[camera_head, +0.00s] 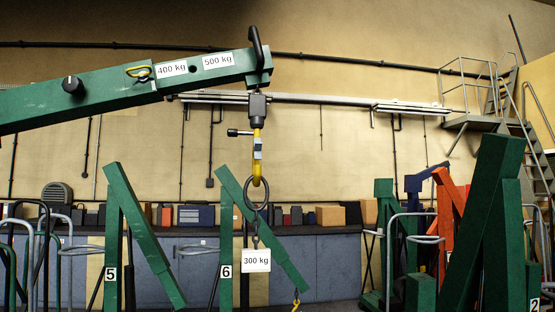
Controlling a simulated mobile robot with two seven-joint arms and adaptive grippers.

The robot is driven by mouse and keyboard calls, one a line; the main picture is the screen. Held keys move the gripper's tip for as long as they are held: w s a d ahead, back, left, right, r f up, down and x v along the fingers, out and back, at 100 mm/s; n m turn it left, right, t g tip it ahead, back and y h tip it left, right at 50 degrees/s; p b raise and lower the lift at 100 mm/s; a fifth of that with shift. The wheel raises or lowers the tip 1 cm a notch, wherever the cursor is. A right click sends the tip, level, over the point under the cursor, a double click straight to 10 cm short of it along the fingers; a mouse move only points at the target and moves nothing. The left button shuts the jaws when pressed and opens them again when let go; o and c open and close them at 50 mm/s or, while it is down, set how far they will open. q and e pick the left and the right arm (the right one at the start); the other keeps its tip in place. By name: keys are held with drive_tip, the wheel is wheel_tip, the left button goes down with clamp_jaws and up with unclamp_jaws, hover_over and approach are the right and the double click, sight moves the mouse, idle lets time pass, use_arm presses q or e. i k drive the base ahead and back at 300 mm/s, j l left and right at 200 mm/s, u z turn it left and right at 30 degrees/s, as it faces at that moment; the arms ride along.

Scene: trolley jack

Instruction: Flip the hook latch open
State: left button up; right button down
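A yellow hook (257,178) hangs below a dark block at the right end of the green boom (110,90). A small grey latch piece (257,150) shows at the hook's upper part. It is too small to tell whether the latch is open or closed. A dark ring (248,196) hangs at the hook's lower bend, with a short chain and a white "300 kg" tag (256,261) below it. Neither of my grippers is in view.
Green frames (130,230) numbered 5 and 6 stand behind and below the hook. More green posts (485,225) and an orange one (446,220) stand at the right. Grey cabinets (320,260) line the wall. The air beside the hook is mostly clear.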

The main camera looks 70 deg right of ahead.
sight(258, 144)
drive_tip(key=k+l, duration=0.6)
drive_tip(key=l, duration=0.25)
drive_tip(key=k+l, duration=0.3)
drive_tip(key=l+u, duration=0.05)
drive_tip(key=l, duration=0.05)
